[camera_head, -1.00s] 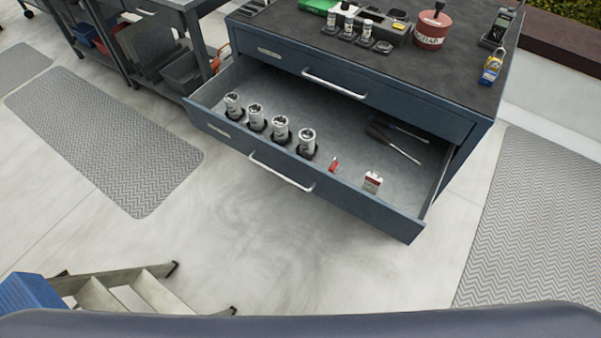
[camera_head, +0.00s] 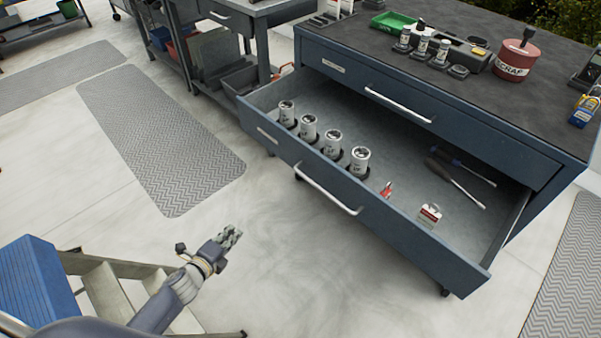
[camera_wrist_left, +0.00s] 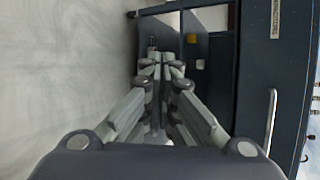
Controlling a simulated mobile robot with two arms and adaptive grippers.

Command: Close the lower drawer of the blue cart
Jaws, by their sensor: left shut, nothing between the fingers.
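The blue cart (camera_head: 540,145) stands at the right in the head view, with its upper drawer shut. Its lower drawer (camera_head: 420,235) is pulled far out and has a silver bar handle (camera_head: 327,190) on its front. My right gripper is not in view.
A step stool (camera_head: 110,290) with a blue box (camera_head: 38,280) stands at the lower left, close beside my left arm. A grey workbench (camera_head: 255,15) with bins stands behind the cart's left side. Grey mats (camera_head: 160,140) lie on the floor. The floor before the drawer is clear.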

